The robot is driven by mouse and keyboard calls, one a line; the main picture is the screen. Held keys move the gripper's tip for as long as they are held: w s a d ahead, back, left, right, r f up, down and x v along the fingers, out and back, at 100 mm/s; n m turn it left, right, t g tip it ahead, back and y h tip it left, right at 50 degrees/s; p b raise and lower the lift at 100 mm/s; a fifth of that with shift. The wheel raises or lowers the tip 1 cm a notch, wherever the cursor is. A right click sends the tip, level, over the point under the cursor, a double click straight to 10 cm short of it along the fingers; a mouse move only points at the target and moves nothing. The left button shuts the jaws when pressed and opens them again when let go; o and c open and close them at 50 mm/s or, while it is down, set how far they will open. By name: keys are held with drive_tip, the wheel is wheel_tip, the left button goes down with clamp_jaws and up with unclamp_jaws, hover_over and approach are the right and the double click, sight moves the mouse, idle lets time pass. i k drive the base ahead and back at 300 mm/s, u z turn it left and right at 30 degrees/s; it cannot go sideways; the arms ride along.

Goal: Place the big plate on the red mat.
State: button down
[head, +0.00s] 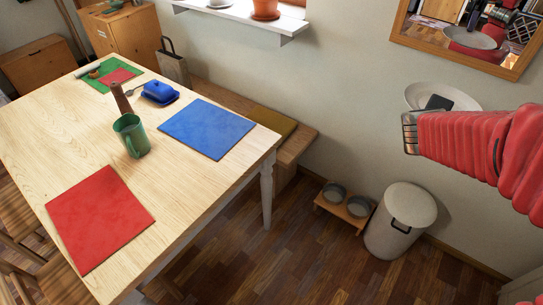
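The big plate (463,98) is white and round, up in the air at the right of the head view, in front of the wall. My gripper (438,104), at the end of the red-sleeved arm, is shut on the plate; a dark finger pad lies over its face. The other finger and part of the plate's lower edge are hidden. The red mat (98,218) lies flat and bare at the near left part of the wooden table, far to the left of my gripper and the plate.
The table (190,185) also bears a blue mat (207,128), a green mug (131,136), a brown mill (121,97), a blue butter dish (159,92) and a green mat (97,84). A bin (400,220) and bowl stand (343,209) are on the floor. A mirror (470,35) hangs above.

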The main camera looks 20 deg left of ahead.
sight(96, 212)
drive_tip(key=u, duration=0.5)
drive_tip(key=i, duration=1.1)
drive_tip(key=u, duration=2.55)
